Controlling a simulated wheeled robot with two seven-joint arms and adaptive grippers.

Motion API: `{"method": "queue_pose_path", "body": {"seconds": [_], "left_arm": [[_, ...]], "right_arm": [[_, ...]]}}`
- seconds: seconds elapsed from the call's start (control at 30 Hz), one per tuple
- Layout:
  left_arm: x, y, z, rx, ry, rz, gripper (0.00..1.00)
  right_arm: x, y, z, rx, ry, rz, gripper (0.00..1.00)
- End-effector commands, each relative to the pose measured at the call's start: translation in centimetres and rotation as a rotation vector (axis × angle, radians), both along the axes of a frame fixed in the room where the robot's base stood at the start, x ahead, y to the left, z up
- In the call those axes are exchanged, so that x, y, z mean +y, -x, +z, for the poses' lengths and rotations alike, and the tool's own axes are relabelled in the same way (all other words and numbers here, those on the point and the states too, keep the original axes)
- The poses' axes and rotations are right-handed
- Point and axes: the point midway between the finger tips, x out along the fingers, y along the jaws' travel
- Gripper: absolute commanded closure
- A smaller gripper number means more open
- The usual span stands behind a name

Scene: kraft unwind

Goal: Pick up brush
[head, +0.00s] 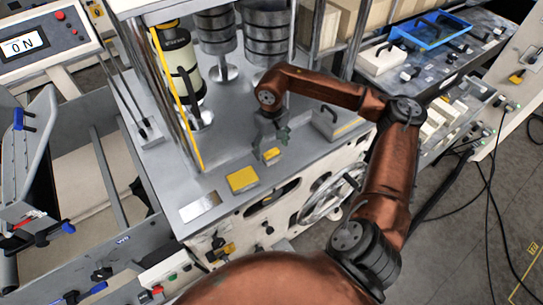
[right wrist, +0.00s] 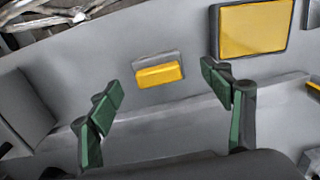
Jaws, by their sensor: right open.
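No object is plainly recognisable as a brush. A small block with a grey back and a yellow face (head: 271,154) lies on the grey machine top (head: 225,150) near its front edge; I cannot tell whether it is the brush. The same small block shows in the right wrist view (right wrist: 158,75), beyond and between the spread fingertips, apart from both. My right gripper (head: 273,137) points down just behind this block, with its dark green fingers open and empty (right wrist: 160,80). My left gripper is not in view.
A larger yellow plate (head: 242,180) lies left of the small block. A grey block with a dark handle (head: 337,122) stands to the right. Stacked dark discs (head: 266,35) and a pale cylinder (head: 181,75) stand behind. A blue tray (head: 432,30) sits on the right bench.

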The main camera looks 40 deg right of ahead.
Motion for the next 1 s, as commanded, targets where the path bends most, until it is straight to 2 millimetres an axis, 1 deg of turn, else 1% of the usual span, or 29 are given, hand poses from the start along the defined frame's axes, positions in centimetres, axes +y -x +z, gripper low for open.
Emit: {"method": "queue_pose_path", "body": {"seconds": [0.03,0.1,0.2,0.3,0.47,1.0], "left_arm": [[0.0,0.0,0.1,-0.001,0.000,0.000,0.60],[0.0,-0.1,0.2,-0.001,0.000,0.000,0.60],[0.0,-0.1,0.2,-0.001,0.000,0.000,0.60],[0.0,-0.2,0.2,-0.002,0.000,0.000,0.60],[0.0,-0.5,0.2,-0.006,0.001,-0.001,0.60],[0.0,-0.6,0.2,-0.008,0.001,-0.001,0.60]], "right_arm": [[-0.2,0.1,-0.9,0.005,-0.001,-0.002,0.28],[-0.3,0.1,-2.0,0.004,-0.001,-0.002,0.28],[-0.3,0.2,-3.2,0.003,-0.001,-0.003,0.28],[-0.4,0.1,-3.5,0.000,-0.001,-0.003,0.28],[-0.4,0.1,-3.5,0.000,-0.001,-0.004,0.28],[-0.4,0.2,-3.5,0.001,-0.001,-0.004,0.65]]}}
